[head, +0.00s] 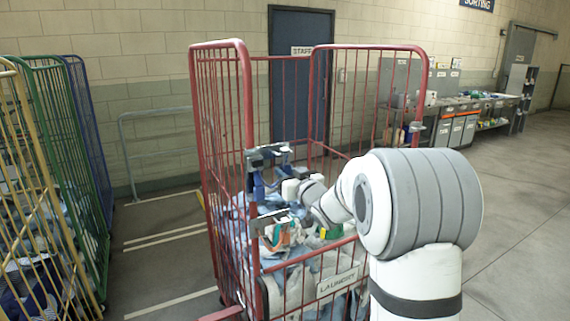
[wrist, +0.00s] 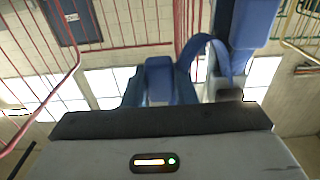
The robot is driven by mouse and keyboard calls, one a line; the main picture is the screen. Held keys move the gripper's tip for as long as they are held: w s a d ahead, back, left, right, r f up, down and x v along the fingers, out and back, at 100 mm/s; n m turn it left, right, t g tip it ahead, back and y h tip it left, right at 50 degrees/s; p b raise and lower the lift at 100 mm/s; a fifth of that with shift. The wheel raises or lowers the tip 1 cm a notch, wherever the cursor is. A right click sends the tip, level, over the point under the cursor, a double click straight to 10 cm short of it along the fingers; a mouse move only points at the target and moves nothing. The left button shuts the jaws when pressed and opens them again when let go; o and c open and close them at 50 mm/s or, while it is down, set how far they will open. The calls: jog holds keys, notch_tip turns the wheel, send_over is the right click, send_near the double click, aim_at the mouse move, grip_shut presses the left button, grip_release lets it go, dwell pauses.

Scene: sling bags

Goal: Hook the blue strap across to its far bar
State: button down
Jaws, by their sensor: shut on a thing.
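The blue strap (head: 258,187) shows in the head view as a small blue piece beside the front left post of the red cage trolley (head: 247,110). In the wrist view a blue block (wrist: 160,82) stands just beyond my gripper's dark front edge, and a blue band (wrist: 214,52) curves up to a larger blue part (wrist: 252,24) at upper right. My gripper (head: 279,187) is shut on the blue strap inside the trolley's front left corner, above the laundry. Its fingertips are hard to make out. Which bar is the far one I cannot tell.
Laundry (head: 290,275) fills the lower trolley. Grey fittings (head: 268,153) sit on its front left post, and a dark fitting (head: 415,127) on its right post. Green, yellow and blue cages (head: 60,150) stand at left. Open floor (head: 525,225) lies at right.

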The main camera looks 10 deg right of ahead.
jog(key=shift+r+p, duration=0.5)
jog(key=shift+r, duration=0.5)
jog(key=b+v, duration=0.2)
jog(key=v, duration=0.6)
dwell(0.5)
